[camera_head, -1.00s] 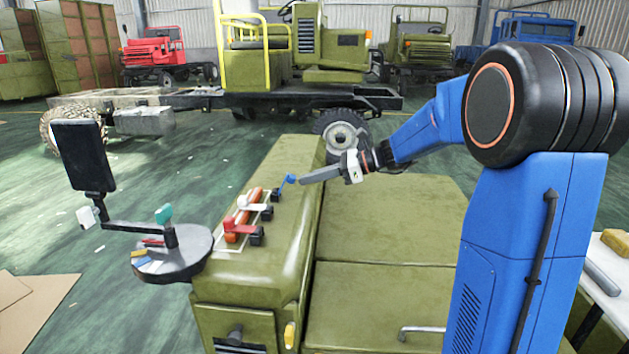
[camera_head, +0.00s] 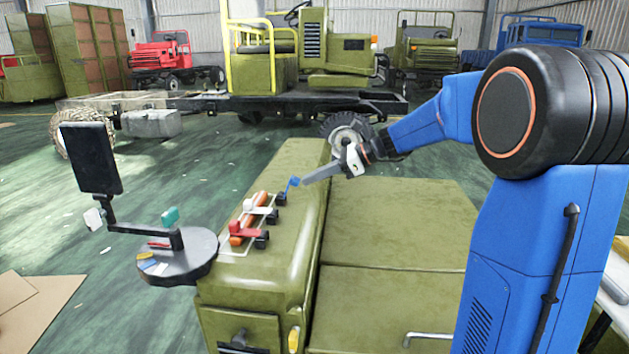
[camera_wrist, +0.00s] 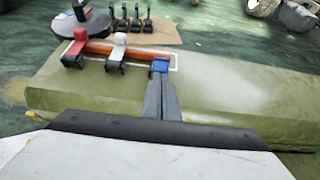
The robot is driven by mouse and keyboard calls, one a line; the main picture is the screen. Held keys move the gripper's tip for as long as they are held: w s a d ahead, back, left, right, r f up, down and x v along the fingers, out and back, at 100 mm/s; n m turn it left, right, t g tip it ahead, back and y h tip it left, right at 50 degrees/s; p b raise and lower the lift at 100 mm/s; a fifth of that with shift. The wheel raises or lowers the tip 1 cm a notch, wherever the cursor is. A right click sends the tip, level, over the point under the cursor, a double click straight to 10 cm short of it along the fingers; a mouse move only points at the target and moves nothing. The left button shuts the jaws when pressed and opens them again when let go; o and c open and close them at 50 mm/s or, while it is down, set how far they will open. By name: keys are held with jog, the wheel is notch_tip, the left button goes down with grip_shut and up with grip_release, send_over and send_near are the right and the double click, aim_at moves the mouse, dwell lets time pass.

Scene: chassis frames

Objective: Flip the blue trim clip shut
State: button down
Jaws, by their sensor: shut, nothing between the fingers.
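The blue trim clip (camera_head: 291,184) is the farthest of three clips along an orange bar on the green hood; its lever stands raised. In the wrist view the blue clip (camera_wrist: 160,65) is at the fingertips, which partly hide it. My gripper (camera_head: 305,181) is shut with nothing between its fingers, its tips right beside the blue lever; I cannot tell whether they touch. In the wrist view the fingers (camera_wrist: 160,85) reach up to the clip.
The orange bar (camera_head: 240,240) lies inside a pale outline on the green hood (camera_head: 290,235). A round dark tray (camera_head: 190,262) with small coloured pieces and a screen (camera_head: 90,158) stand left of the hood. The hood right of the clips is clear.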

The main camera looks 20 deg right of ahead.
jog(key=shift+w+a+r+g+h, duration=0.2)
jog(key=shift+a+r+g+h, duration=0.1)
jog(key=shift+a+r+h, duration=0.25)
jog(key=w+a+g+h, duration=0.1)
jog(key=w+a+h, duration=0.1)
jog(key=a+h, duration=0.1)
jog(key=w+a+r+g+h, duration=0.1)
jog(key=a+h, duration=0.3)
jog(key=a, duration=0.2)
jog(key=w+a+g+h, duration=0.2)
jog(key=a+h, duration=0.1)
jog(key=a, duration=0.1)
jog(key=shift+w+a+r+h, duration=0.25)
jog(key=shift+w+a+r, duration=0.05)
jog(key=shift+w+r, duration=0.1)
jog(key=shift+r, duration=0.2)
jog(key=shift+r, duration=0.65)
jog(key=shift+d+r, duration=0.1)
